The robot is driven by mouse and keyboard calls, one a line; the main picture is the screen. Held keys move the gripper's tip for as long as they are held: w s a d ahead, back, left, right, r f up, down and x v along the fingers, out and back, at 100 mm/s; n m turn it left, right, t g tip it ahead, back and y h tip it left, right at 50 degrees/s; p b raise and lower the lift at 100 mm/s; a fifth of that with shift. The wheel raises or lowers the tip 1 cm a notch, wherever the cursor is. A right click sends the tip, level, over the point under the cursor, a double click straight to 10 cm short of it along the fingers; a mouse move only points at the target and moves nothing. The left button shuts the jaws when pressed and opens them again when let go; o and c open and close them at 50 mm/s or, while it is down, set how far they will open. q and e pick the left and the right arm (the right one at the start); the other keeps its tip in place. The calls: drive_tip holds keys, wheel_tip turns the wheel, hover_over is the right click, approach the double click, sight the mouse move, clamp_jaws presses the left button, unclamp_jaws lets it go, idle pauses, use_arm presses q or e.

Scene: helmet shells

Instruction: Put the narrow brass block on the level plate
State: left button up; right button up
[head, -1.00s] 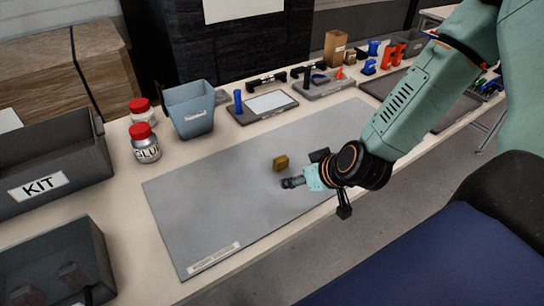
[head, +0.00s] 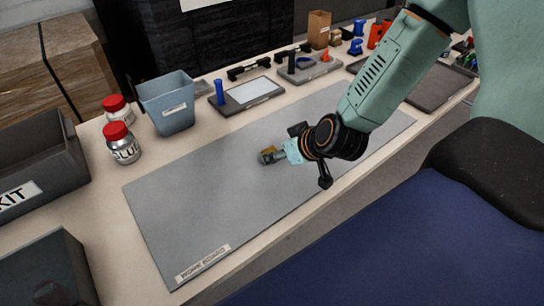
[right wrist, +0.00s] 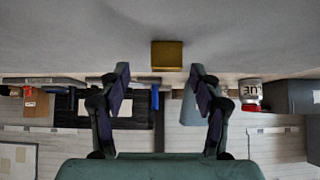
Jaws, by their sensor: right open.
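The brass block (head: 267,151) is on the grey work mat (head: 200,200), partly hidden by my right gripper (head: 271,157) in the head view. In the right wrist view the block (right wrist: 167,55) shows gold, centred between and just beyond the spread fingertips of my right gripper (right wrist: 160,72). The gripper is open, and no finger visibly grips the block. A grey plate with a pale panel (head: 252,92) and a blue peg lies behind the mat; I cannot tell whether it is the level plate. My left gripper is not in view.
A blue-grey bin (head: 167,118) and red-capped jars (head: 122,146) stand left of the mat. A second grey tray (head: 306,74) with small parts lies behind it. Dark bins (head: 60,265) are at the left. The mat's left part is clear.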

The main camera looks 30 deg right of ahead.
sight(270, 151)
drive_tip(key=w+a+f+b, duration=0.1)
drive_tip(key=w+f+b, duration=0.1)
drive_tip(key=w, duration=0.1)
drive_tip(key=shift+a, duration=0.4)
drive_tip(key=shift+w+d+f, duration=0.1)
drive_tip(key=shift+w+f, duration=0.15)
drive_tip(key=shift+f, duration=0.05)
drive_tip(key=shift+w+d+f, duration=0.1)
drive_tip(key=shift+d+f, duration=0.15)
drive_tip(key=shift+d, duration=0.2)
drive_tip(key=shift+a+r, duration=0.1)
drive_tip(key=shift+a, duration=0.1)
drive_tip(key=shift+a+r, duration=0.1)
drive_tip(key=shift+a, duration=0.15)
drive_tip(key=c, duration=0.3)
drive_tip(key=shift+d, duration=0.35)
drive_tip(key=c, duration=0.5)
drive_tip(key=shift+w+a, duration=0.1)
drive_tip(key=shift+a, duration=0.15)
drive_tip(key=c, duration=0.4)
clamp_jaws()
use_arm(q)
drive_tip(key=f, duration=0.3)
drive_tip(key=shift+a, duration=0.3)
use_arm(e)
drive_tip(key=shift+d, duration=0.2)
